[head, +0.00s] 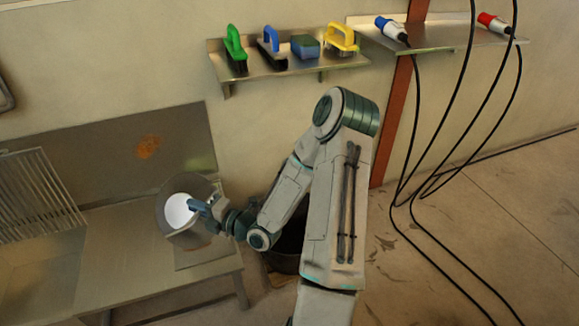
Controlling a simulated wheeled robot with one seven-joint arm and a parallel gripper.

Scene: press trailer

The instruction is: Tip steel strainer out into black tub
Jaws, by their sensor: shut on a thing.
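My gripper (194,207) is at the left end of my arm, over the steel bench. Its bluish fingers are shut on the right edge of a pale, round, bowl-like thing, apparently the steel strainer (177,212). A darker grey round shape surrounds it; I cannot tell whether that is part of the strainer or a basin in the bench. Its contents cannot be made out. The black tub (284,262) stands low, right of the bench, largely hidden behind my arm.
The steel bench (120,245) has a back panel and a wire rack (35,190) at left. A wall shelf (285,67) holds several brushes. Blue (392,30) and red (495,23) connectors lie on another shelf, with black cables hanging at right. The floor at right is largely open.

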